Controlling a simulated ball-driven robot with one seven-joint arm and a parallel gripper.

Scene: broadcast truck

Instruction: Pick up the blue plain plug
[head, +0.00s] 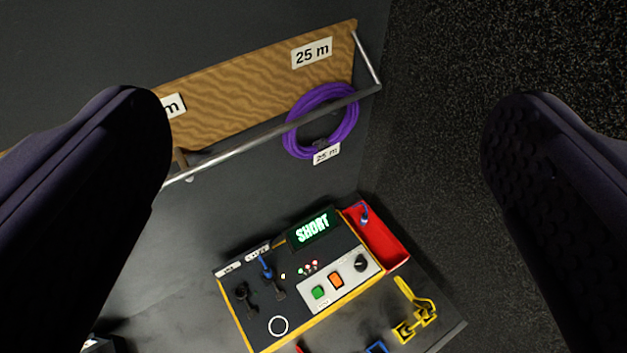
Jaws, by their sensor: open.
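My gripper (326,112) is open and empty, its two dark fingers wide apart at the left and right of the view. A small blue plug-like piece (265,267) stands at the left of the tester box (268,327), beside black fittings. Another small blue piece (364,215) lies in the red tray (388,242) at the box's upper right corner. I cannot tell from here which is the plain plug. Both are well below my fingers and touch neither. The tester's display (311,229) reads "SHORT" in green.
A purple cable coil (343,127) hangs on a metal rail (240,148) under a wooden board (230,98) with "25 m" labels. A yellow bracket-like piece (417,310) and a blue item (377,347) lie near the lower edge. Dark speckled floor fills the right.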

